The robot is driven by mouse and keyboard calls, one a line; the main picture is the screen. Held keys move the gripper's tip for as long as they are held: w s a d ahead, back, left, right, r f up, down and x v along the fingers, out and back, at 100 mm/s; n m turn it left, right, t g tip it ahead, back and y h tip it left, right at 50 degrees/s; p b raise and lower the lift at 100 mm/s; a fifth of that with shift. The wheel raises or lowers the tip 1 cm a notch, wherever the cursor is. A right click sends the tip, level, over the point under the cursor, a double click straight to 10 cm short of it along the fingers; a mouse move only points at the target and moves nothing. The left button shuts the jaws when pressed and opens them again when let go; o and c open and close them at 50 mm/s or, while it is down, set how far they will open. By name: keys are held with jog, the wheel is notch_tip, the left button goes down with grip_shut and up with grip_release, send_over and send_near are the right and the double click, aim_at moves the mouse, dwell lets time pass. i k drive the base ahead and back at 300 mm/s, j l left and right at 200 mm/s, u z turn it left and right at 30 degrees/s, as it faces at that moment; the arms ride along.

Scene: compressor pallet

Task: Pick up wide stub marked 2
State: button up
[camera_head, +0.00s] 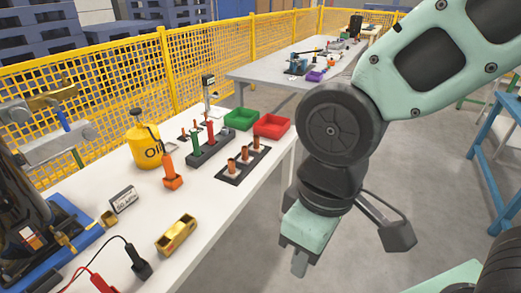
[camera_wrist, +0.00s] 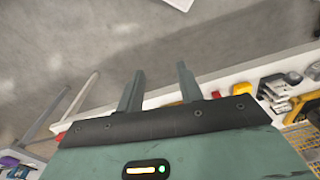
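Several copper stubs (camera_head: 245,153) stand upright in a row in a black holder (camera_head: 229,178) on the white table; I cannot read any number on them. Smaller copper pieces (camera_head: 195,125) stand farther back, behind the grey block. My gripper (camera_head: 300,264) hangs beyond the table's right edge, over the floor, apart from the stubs. In the wrist view my gripper (camera_wrist: 160,80) has its two fingers apart with nothing between them. No stub can be made out in the wrist view.
A grey block (camera_head: 211,150) holds red, green and dark handles. Green (camera_head: 241,119) and red (camera_head: 272,126) bins stand behind the stubs. A yellow oil can (camera_head: 146,147), orange tool (camera_head: 172,178) and brass block (camera_head: 176,235) stand left and nearer. Yellow mesh fence (camera_head: 100,90) runs behind.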

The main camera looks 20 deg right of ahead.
aim_at(245, 160)
jog(key=i+j+u, duration=0.1)
jog(key=i+j, duration=0.2)
jog(key=i, duration=0.2)
jog(key=i+j+u, duration=0.15)
jog(key=i, duration=0.35)
